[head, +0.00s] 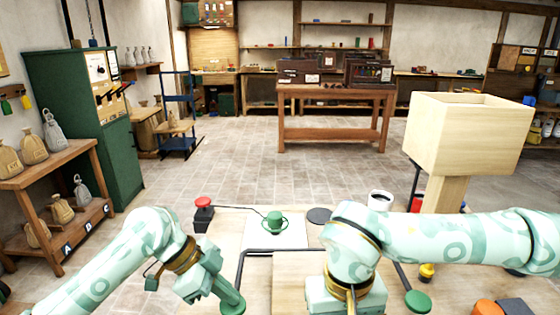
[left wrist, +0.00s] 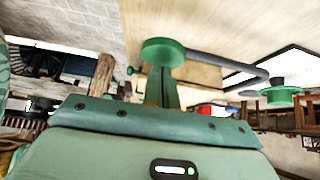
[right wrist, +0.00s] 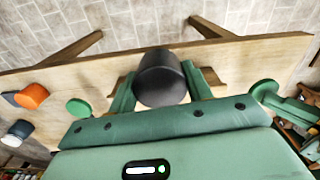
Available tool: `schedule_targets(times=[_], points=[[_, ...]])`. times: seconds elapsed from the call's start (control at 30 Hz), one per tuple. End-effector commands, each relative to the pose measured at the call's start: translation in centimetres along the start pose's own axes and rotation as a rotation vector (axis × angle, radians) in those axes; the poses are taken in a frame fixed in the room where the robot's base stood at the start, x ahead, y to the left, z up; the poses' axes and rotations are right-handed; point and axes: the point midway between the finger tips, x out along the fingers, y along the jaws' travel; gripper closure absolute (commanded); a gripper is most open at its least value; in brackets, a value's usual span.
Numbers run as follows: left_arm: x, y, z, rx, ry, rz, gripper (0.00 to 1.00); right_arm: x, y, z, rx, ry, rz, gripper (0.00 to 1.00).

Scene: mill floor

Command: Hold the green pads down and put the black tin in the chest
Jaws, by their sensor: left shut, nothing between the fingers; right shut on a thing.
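My left gripper (head: 226,290) is shut and empty, with its fingertips at a green pad (head: 232,304) near the table's front left. In the left wrist view the fingers seem to touch this round pad (left wrist: 162,52). A second green pad (head: 417,301) lies front right, with no gripper on it; it also shows in the right wrist view (right wrist: 78,107). My right gripper (right wrist: 160,85) is shut on the black tin (right wrist: 160,75), a dark round can. In the head view my right arm hides the tin. An open-topped pale wooden box (head: 465,135) stands at right; I cannot tell whether it is the chest.
A red button (head: 203,204) stands at the table's back left. A green cup-like piece (head: 275,222) sits on a white sheet, near a dark disc (head: 319,215) and a white cup (head: 380,199). A black bar (head: 272,252) crosses the table. An orange piece (head: 487,307) lies front right.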

Motion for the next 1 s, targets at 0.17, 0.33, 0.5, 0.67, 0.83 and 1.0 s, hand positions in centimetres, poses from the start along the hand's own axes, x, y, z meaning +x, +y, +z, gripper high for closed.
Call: schedule_targets(times=[0.17, 0.33, 0.5, 0.67, 0.83, 1.0], points=[[0.5, 0.0, 0.4, -0.002, -0.001, 0.0, 1.0, 0.0, 0.0, 0.0, 0.0, 0.0, 0.0, 0.75], [1.0, 0.0, 0.8, -0.001, -0.001, 0.0, 1.0, 0.0, 0.0, 0.0, 0.0, 0.0, 0.0, 0.75], [1.6, 0.1, 1.2, -0.002, -0.002, 0.002, 1.0, 0.0, 0.0, 0.0, 0.0, 0.0, 0.0, 0.75], [2.0, 0.0, 1.5, -0.001, -0.002, 0.001, 1.0, 0.0, 0.0, 0.0, 0.0, 0.0, 0.0, 0.75], [2.5, 0.0, 1.9, -0.002, -0.002, 0.001, 1.0, 0.0, 0.0, 0.0, 0.0, 0.0, 0.0, 0.75], [3.0, 0.0, 2.3, -0.001, -0.002, 0.002, 1.0, 0.0, 0.0, 0.0, 0.0, 0.0, 0.0, 0.75]])
